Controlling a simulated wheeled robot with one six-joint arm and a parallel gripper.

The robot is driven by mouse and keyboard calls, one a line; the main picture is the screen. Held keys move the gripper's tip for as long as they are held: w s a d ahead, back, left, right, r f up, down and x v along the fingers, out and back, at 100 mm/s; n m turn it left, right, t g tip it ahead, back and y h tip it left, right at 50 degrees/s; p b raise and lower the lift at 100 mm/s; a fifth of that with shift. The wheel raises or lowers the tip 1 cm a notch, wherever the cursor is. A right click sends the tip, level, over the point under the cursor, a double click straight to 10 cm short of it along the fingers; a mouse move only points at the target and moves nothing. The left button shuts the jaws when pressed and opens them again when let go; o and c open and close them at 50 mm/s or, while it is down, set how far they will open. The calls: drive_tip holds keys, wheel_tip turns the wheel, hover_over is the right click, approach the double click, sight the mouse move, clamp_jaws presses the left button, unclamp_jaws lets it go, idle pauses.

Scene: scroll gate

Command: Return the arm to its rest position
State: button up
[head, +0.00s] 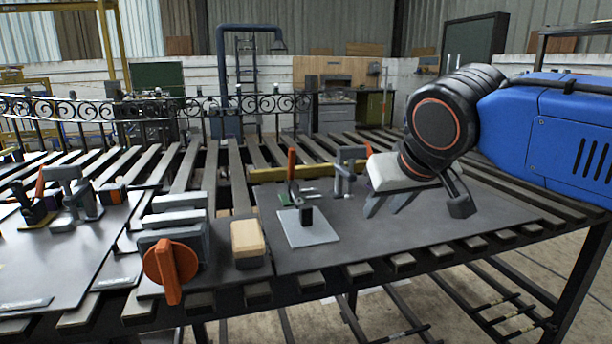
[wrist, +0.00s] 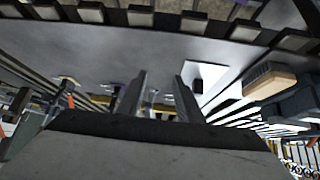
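My gripper (head: 386,208) hangs at the end of my blue arm, over the right part of the slatted table. Its pale palm is tilted and its two dark fingers point down, above the dark mat. In the wrist view the fingers of my gripper (wrist: 160,76) stand apart, with nothing visible held between them. The arm reaches in from the right edge of the head view, bent at the black wrist joint. How high the fingertips are above the mat is hard to tell.
The slatted table bears a dark mat (head: 450,232), a light plate (head: 310,236) with a black post, a wooden-backed brush (head: 248,238), an orange knob (head: 170,264) and clamps (head: 85,196) at left. A black scroll gate (head: 205,112) stands behind. The mat's right part looks clear.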

drive_tip(key=s+d+f+g, duration=0.1)
drive_tip(key=s+d+f, duration=0.3)
drive_tip(key=f, duration=0.3)
drive_tip(key=s+d+f+m+g, duration=0.1)
drive_tip(key=s+d+f, duration=0.4)
drive_tip(key=f, duration=0.3)
drive_tip(key=s+d+f+m+g+h, duration=0.1)
drive_tip(key=s+d+f, duration=0.4)
drive_tip(key=f, duration=0.3)
drive_tip(key=shift+d, duration=0.25)
